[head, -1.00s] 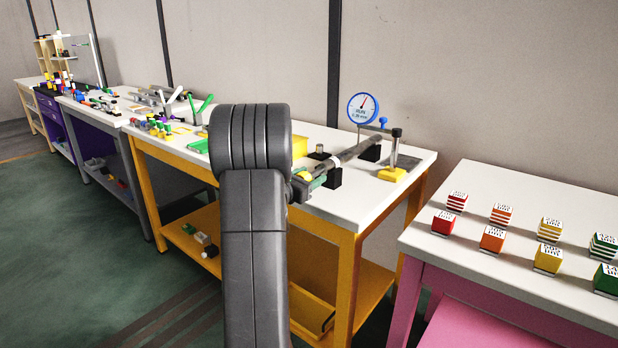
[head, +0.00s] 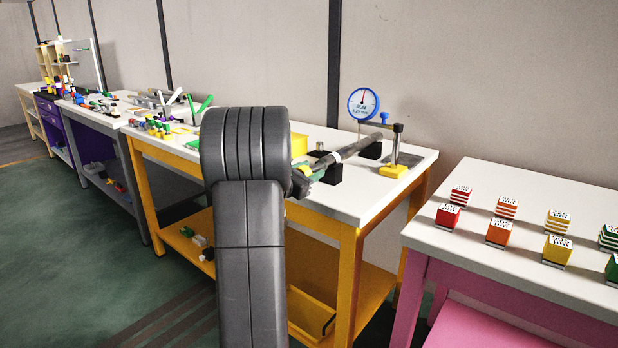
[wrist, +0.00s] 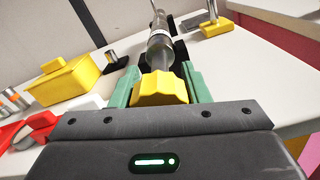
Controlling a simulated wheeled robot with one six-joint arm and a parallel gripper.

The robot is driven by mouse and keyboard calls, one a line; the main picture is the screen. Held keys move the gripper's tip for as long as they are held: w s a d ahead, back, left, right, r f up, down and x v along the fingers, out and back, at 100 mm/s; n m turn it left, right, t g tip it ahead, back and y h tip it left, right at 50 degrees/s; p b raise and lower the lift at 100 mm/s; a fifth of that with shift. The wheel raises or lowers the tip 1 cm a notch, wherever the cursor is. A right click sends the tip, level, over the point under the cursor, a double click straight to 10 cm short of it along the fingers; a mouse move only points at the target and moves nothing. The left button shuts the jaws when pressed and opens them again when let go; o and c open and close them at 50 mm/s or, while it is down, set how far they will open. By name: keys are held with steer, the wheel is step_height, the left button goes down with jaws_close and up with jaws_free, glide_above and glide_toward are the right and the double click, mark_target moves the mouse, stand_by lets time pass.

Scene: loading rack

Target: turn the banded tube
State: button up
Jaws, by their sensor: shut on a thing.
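The banded tube (head: 356,146) is a long grey bar with a pale band, lying across black supports on the white bench top. In the wrist view the tube (wrist: 160,42) runs away from me, with its near end in line with a yellow lobed knob (wrist: 160,88). My gripper (wrist: 160,90) has green fingers shut on this knob, one on each side. In the head view my gripper (head: 312,171) is at the tube's near end, partly hidden by my arm. A blue-rimmed dial gauge (head: 363,103) stands over the tube's far part, its needle close to upright.
A post on a yellow base (head: 394,171) stands beside the tube's far end. A yellow box (wrist: 75,80) lies left of the tube. Several coloured blocks stand on the pink-framed table (head: 480,210) at right. Tools crowd the bench farther left.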

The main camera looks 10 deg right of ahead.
steer(key=o, duration=1)
steer(key=v, duration=1.3)
steer(key=shift+s+a, duration=0.25)
steer(key=shift+a, duration=0.05)
steer(key=x, duration=1.4)
steer(key=shift+a+p, duration=0.1)
steer(key=shift+p, duration=0.25)
steer(key=shift+f+b, duration=0.1)
steer(key=shift+b, duration=0.2)
